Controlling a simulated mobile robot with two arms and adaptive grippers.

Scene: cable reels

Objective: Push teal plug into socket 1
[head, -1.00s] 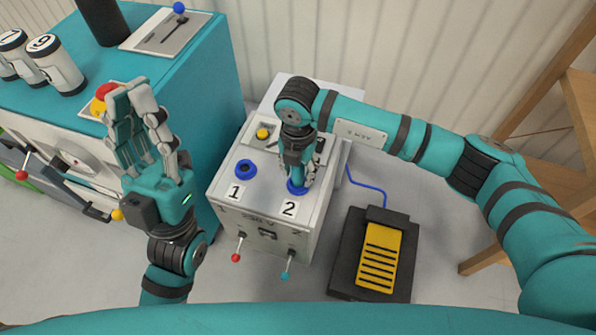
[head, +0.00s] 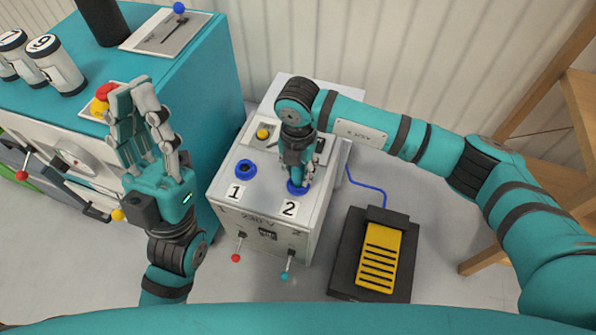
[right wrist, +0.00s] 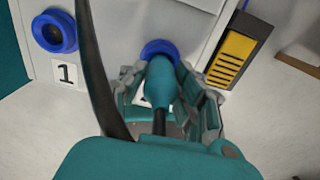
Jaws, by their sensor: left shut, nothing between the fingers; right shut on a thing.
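Socket 1 (head: 246,169) is a blue ring with a dark, empty opening on the grey box top, by the label "1"; it also shows in the right wrist view (right wrist: 54,31). The teal plug (right wrist: 158,82) is between the fingers of my right gripper (right wrist: 167,80), its front end at the blue ring of socket 2 (right wrist: 160,46). I cannot tell how deep it sits in there. In the head view my right gripper (head: 297,180) points down at socket 2 and hides most of the plug. My left gripper (head: 140,95) is shut and empty, raised left of the box.
The grey box (head: 262,210) has a red-tipped lever (head: 236,257) and a teal-tipped lever (head: 285,275) on its front. A black and yellow pedal (head: 378,255) lies on the floor to the right. A teal cabinet (head: 205,75) stands to the left.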

